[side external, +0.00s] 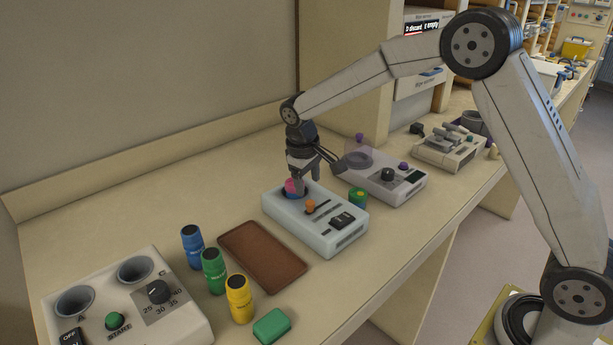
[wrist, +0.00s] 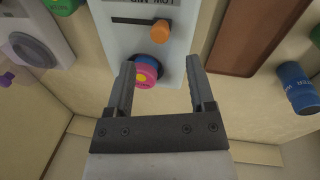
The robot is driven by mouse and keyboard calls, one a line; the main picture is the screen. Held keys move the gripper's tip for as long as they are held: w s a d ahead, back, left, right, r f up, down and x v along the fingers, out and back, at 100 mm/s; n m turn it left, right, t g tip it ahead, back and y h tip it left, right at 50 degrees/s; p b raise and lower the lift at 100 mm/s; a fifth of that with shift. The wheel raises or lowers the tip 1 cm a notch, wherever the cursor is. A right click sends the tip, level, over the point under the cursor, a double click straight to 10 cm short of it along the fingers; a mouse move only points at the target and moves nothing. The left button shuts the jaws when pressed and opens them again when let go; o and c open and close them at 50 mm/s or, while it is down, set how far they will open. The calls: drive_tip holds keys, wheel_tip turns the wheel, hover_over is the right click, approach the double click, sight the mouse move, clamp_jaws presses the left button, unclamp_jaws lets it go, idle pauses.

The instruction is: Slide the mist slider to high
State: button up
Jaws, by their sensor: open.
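The mist device is a pale box (side external: 325,235) on the bench in the middle of the side view. Its orange slider knob (side external: 310,206) also shows in the wrist view (wrist: 161,31). The knob sits at the right end of a dark slot (wrist: 130,20) in the wrist view; the slot runs left from it. The upside-down printed label above is partly cut off. My gripper (side external: 303,174) is open and empty over the box's back end, by a pink and blue round part (wrist: 146,72). The knob lies beyond the fingertips in the wrist view, apart from them.
A brown tray (side external: 262,256) lies left of the box; blue, green and yellow bottles (side external: 238,299) stand beyond it. A green-topped item (side external: 357,197) and another device (side external: 385,183) stand close on the right. A dial unit (side external: 130,300) is at front left.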

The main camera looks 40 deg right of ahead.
sight(310, 202)
drive_tip(key=shift+d+f, duration=0.2)
drive_tip(key=shift+f, duration=0.95)
drive_tip(key=shift+d+f, duration=0.15)
drive_tip(key=shift+f, duration=1)
drive_tip(key=shift+d+f, duration=0.2)
drive_tip(key=shift+f, duration=0.95)
clamp_jaws()
drive_tip(key=shift+w+r, duration=0.1)
